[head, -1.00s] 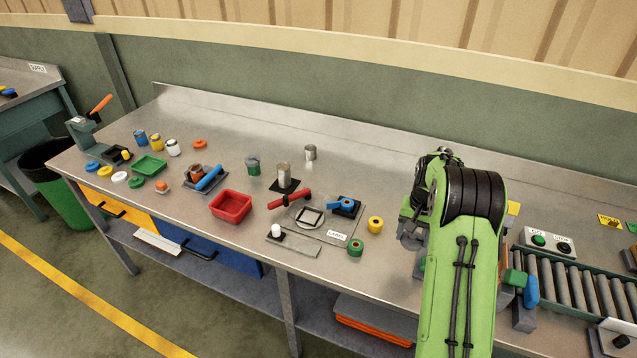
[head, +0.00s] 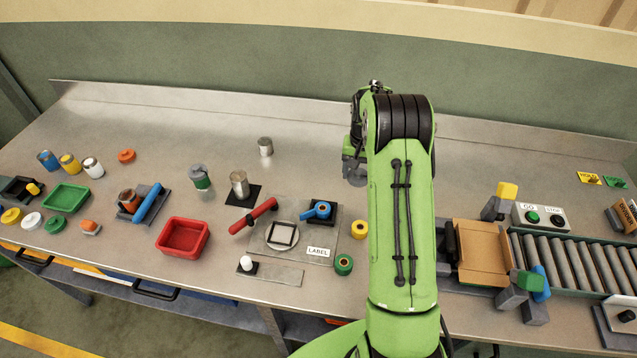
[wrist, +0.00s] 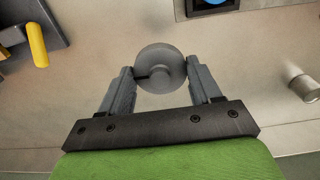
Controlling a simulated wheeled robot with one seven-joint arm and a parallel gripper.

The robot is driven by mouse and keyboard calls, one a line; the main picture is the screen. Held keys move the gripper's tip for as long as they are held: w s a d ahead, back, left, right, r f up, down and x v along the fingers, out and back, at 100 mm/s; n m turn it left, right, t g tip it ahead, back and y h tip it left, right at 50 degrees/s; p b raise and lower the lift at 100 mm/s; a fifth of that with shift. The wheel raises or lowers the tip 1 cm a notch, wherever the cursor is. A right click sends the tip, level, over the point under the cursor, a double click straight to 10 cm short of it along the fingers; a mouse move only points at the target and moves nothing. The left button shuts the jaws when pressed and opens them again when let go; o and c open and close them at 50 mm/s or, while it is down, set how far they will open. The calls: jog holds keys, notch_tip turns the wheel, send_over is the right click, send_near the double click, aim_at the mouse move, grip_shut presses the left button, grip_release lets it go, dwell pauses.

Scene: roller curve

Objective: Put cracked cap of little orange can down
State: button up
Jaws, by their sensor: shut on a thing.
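My gripper (wrist: 160,70) is shut on a round grey cap (wrist: 162,58), held between its two fingers above the bench in the wrist view. A dark crack runs in from the cap's left side. I cannot tell which belongs to the cap.
The metal bench (head: 310,150) has clear room behind the metal can (head: 265,147) and left of my arm. A red tray (head: 183,237), green tray (head: 66,198) and label plate (head: 318,252) lie along the front. A roller conveyor (head: 570,262) with a brown box (head: 480,252) is at right.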

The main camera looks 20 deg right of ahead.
aim_at(354, 201)
notch_tip(354, 201, down, 10)
jog(key=shift+r, duration=0.25)
jog(key=shift+w+f, duration=0.1)
jog(key=shift+w, duration=0.05)
jog(key=shift+f, duration=0.2)
jog(key=o, duration=1.2)
